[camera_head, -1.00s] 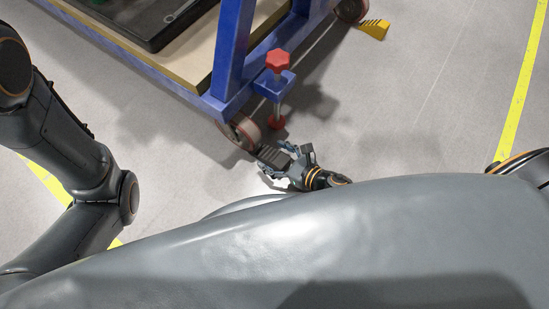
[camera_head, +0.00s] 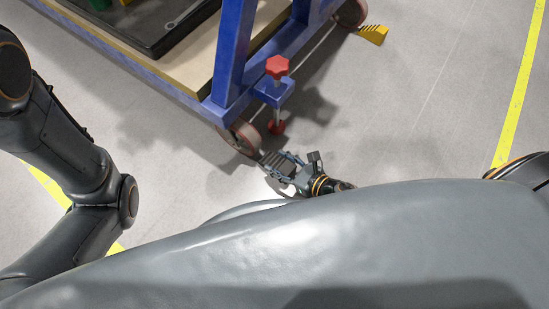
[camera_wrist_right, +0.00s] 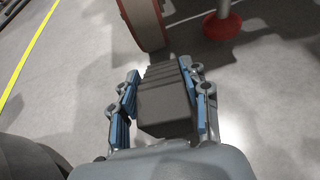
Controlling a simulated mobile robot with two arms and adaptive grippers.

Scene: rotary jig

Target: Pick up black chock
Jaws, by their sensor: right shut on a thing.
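The black chock (camera_head: 275,160) is a dark ridged wedge by the near wheel of the blue cart. In the right wrist view the black chock (camera_wrist_right: 165,100) lies between the blue-padded fingers, its ridged slope toward the wheel. My right gripper (camera_head: 283,165) is shut on it, with a finger on each side; the right gripper (camera_wrist_right: 165,105) fills the lower middle of the wrist view. I cannot tell whether the chock is clear of the floor. My left arm is at the left edge of the head view; its gripper is out of view.
The blue cart (camera_head: 232,60) stands on a red-rimmed wheel (camera_head: 240,137), very close to the chock. A red-knobbed floor stop (camera_head: 277,68) is beside it. A yellow chock (camera_head: 374,34) sits by the far wheel. The grey floor to the right is clear.

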